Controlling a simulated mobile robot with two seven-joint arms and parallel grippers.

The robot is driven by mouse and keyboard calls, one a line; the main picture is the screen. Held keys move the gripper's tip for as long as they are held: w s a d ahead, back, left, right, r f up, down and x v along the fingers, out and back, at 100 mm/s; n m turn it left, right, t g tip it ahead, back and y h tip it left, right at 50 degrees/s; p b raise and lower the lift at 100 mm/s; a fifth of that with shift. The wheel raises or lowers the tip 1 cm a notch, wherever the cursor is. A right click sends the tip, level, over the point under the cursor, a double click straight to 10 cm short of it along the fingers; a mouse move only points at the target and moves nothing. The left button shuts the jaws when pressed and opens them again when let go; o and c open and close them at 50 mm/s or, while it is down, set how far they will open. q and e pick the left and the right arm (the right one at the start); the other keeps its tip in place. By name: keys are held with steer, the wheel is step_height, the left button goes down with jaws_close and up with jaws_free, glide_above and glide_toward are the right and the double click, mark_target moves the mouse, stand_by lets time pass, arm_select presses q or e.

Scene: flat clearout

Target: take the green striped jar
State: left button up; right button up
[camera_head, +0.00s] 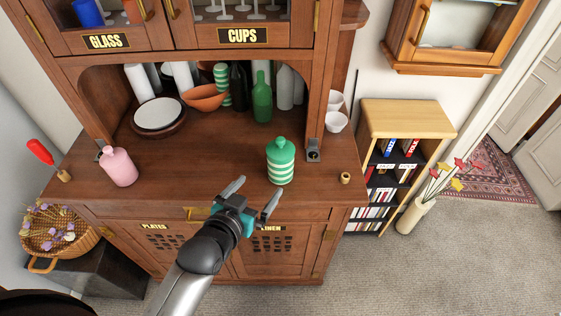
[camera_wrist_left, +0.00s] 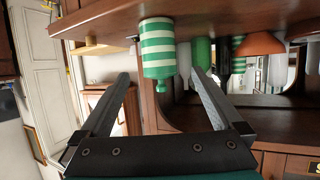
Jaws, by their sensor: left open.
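The green striped jar (camera_head: 281,161), with white bands and a green knobbed lid, stands upright on the cabinet's counter near its front edge. My left gripper (camera_head: 250,190) is open and empty, in front of the jar and to its lower left in the head view. In the left wrist view, which is upside down, the jar (camera_wrist_left: 159,48) shows beyond the gap between the open fingers (camera_wrist_left: 160,76). The fingers do not appear to hold it. My right gripper is not in view.
A pink bottle (camera_head: 118,166) stands left on the counter (camera_head: 215,166). Behind, the niche holds a plate stack (camera_head: 159,115), an orange bowl (camera_head: 204,98), a green bottle (camera_head: 262,98) and another green striped item (camera_head: 222,82). A small brown object (camera_head: 346,178) sits right of the jar.

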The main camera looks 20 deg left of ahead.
mark_target(275, 169)
arm_select(q)
steer(key=b+x, duration=0.1)
steer(key=x, duration=0.8)
steer(key=shift+w+f, duration=0.25)
steer(key=shift+f, duration=0.05)
steer(key=shift+f+b+x, duration=0.15)
steer(key=shift+b+x, duration=0.15)
steer(key=shift+x, duration=0.95)
steer(key=shift+f+b+x, duration=0.15)
steer(key=shift+b+x, duration=0.1)
steer(key=shift+x, duration=1)
steer(key=shift+s+d, duration=0.1)
steer(key=shift+d, duration=0.1)
steer(key=c, duration=1.3)
steer(key=shift+r, duration=0.1)
steer(key=shift+c, duration=0.8)
